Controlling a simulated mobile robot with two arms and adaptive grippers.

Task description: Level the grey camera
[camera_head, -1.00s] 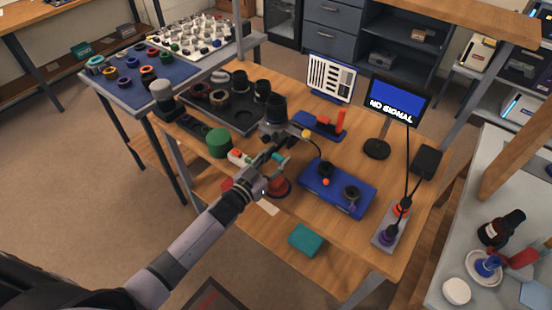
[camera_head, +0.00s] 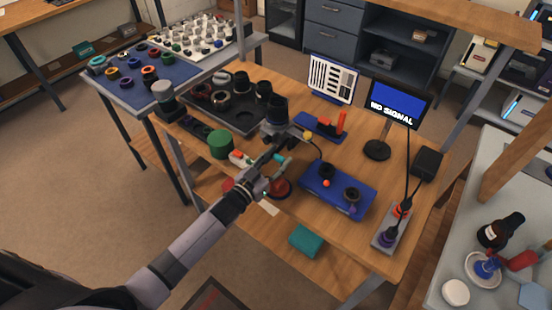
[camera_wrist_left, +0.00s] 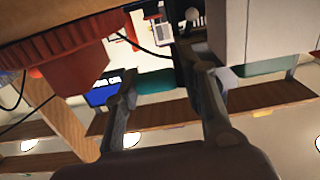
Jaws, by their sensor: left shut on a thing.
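The grey camera (camera_head: 274,132), a grey body with a dark cylinder on top, stands at the middle of the wooden table in the head view, just beyond my left gripper. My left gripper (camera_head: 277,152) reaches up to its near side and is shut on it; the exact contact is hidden. In the left wrist view the two fingers of my left gripper (camera_wrist_left: 165,95) stand apart, and the grip itself is hard to make out. My right gripper is not in view.
A red round piece (camera_head: 279,188) lies close to my wrist. A green cylinder (camera_head: 220,144) is to the left, a blue box with knobs (camera_head: 338,190) to the right. A black tray (camera_head: 246,122) with lens parts lies behind. The "NO SIGNAL" monitor (camera_head: 399,104) stands at the back right.

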